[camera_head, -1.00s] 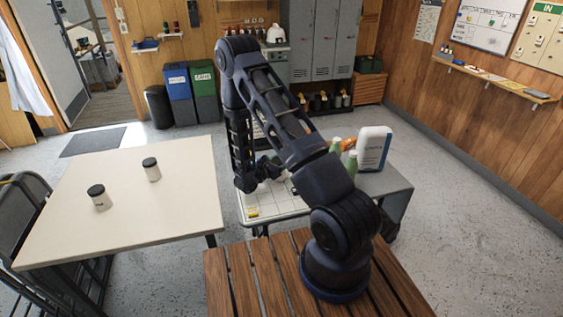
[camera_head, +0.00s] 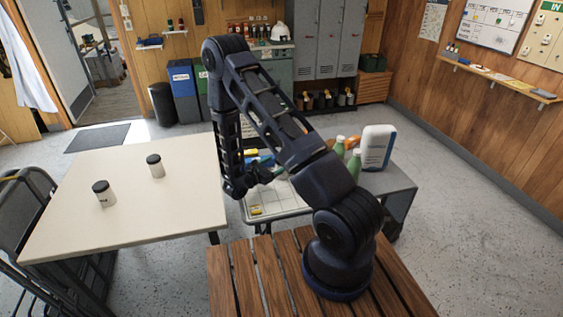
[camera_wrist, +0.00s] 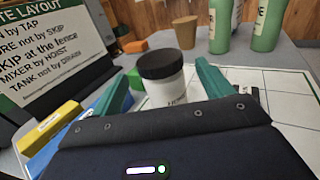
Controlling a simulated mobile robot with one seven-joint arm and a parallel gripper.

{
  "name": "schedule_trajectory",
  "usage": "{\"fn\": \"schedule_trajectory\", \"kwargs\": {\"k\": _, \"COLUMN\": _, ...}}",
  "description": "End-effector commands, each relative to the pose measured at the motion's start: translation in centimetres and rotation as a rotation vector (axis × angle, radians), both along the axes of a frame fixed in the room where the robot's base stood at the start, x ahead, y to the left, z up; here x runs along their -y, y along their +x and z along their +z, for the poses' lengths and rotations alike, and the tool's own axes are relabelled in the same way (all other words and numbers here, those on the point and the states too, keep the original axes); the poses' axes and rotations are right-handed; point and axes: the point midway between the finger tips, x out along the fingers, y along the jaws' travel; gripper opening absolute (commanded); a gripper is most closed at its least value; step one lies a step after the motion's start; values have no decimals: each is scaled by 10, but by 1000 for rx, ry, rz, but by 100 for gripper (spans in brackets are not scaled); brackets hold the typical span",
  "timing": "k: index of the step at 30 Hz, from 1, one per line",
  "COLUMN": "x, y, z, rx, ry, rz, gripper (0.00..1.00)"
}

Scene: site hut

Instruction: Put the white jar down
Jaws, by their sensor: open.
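A white jar (camera_wrist: 163,88) with a black lid stands upright on the white gridded sheet in the wrist view. My gripper (camera_wrist: 165,80) has its two green fingers apart, one on each side of the jar. Gaps show beside the jar, though its base is partly hidden by the gripper body. In the head view my gripper (camera_head: 262,176) is low over the gridded sheet (camera_head: 280,204) on the grey table; I cannot make out the jar there. Two similar black-lidded jars (camera_head: 104,194) (camera_head: 155,166) stand on the cream table (camera_head: 130,220) at left.
Green bottles (camera_wrist: 268,25), a tan cup (camera_wrist: 186,32) and an orange block (camera_wrist: 135,46) stand behind the jar. Yellow (camera_wrist: 50,126) and blue blocks and a lettered layout board (camera_wrist: 50,50) are at left.

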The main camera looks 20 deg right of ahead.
Motion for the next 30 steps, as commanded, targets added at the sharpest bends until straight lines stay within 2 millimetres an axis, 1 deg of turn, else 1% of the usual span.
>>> {"fn": "schedule_trajectory", "kwargs": {"k": 1, "x": -9, "y": -4, "z": 0, "rx": 0, "ry": 0, "rz": 4, "gripper": 79}}
{"fn": "schedule_trajectory", "kwargs": {"k": 6, "x": -31, "y": -17, "z": 0, "rx": 0, "ry": -1, "rz": 2, "gripper": 79}}
{"fn": "schedule_trajectory", "kwargs": {"k": 10, "x": -41, "y": -22, "z": 0, "rx": 0, "ry": -1, "rz": 2, "gripper": 79}}
{"fn": "schedule_trajectory", "kwargs": {"k": 14, "x": -42, "y": -24, "z": 4, "rx": 7, "ry": 6, "rz": -10, "gripper": 79}}
{"fn": "schedule_trajectory", "kwargs": {"k": 17, "x": -36, "y": -25, "z": 18, "rx": 24, "ry": 29, "rz": -51, "gripper": 79}}
{"fn": "schedule_trajectory", "kwargs": {"k": 23, "x": -10, "y": -31, "z": 69, "rx": 92, "ry": 126, "rz": -204, "gripper": 79}}
{"fn": "schedule_trajectory", "kwargs": {"k": 30, "x": 21, "y": -51, "z": 127, "rx": 184, "ry": 269, "rz": -401, "gripper": 79}}
